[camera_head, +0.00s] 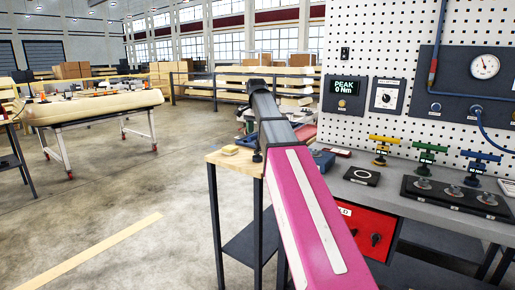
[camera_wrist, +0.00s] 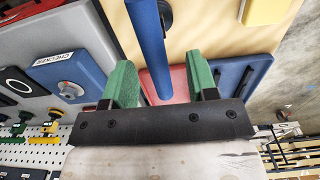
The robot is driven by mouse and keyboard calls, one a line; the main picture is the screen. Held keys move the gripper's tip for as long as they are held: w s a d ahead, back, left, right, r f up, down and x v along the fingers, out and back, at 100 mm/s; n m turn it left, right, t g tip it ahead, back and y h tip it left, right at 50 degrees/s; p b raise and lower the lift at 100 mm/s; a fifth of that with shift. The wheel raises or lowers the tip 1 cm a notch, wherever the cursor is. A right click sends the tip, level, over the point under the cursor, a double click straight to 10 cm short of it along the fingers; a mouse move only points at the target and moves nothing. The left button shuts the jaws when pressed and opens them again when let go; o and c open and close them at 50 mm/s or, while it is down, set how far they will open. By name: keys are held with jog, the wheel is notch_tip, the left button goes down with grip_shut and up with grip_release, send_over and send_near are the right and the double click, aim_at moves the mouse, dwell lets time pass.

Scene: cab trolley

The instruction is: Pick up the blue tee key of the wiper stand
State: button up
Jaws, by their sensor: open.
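In the wrist view, a blue round bar (camera_wrist: 150,45), apparently the blue tee key, runs down from the top edge. Its near end lies between the fingers of my gripper (camera_wrist: 161,64). A dark round part (camera_wrist: 166,17) shows beside the bar. My gripper's two green fingers are spread, one on each side of the bar, with a gap on both sides. I cannot tell how far below the fingertips the bar is. In the head view, my arm hides most of the gripper and this bar. Another blue tee key (camera_head: 480,157) stands on the bench at the right.
Open floor lies left.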

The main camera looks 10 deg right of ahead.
send_over(258, 156)
jog(key=shift+w+f, duration=0.2)
jog(key=shift+f, duration=1.15)
jog(key=shift+w+f, duration=0.15)
jog(key=shift+f, duration=1.15)
grip_shut()
